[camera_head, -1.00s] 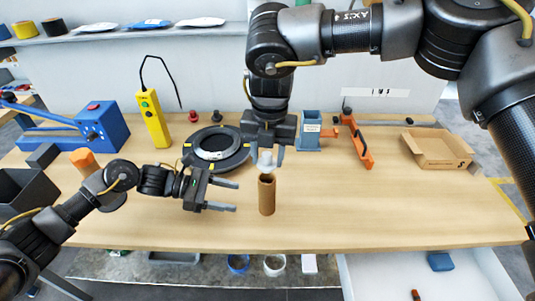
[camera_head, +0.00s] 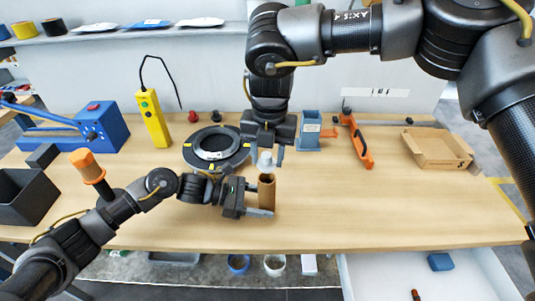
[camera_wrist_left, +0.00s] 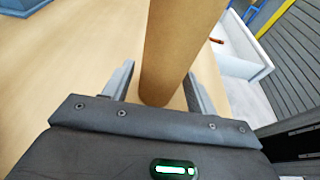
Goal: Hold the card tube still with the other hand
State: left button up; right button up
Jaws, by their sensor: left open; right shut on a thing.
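The brown card tube (camera_head: 267,192) stands upright on the wooden table. My left gripper (camera_head: 265,210) is open low at the tube, coming from the left. In the left wrist view the tube (camera_wrist_left: 182,45) stands between the two spread fingers (camera_wrist_left: 160,90). My right gripper (camera_head: 267,157) points down just above the tube and is shut on a small pale, whitish piece (camera_head: 265,163). Whether this piece touches the tube's top rim is hard to tell.
A black ring-shaped device (camera_head: 216,148) lies behind my left arm. A blue-grey holder (camera_head: 310,130), an orange tool (camera_head: 357,142) and an open cardboard box (camera_head: 437,150) stand at the back right. The table right of the tube is clear.

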pick_arm(q)
jog(key=c, duration=0.7)
jog(key=shift+c, duration=0.2)
dwell(0.8)
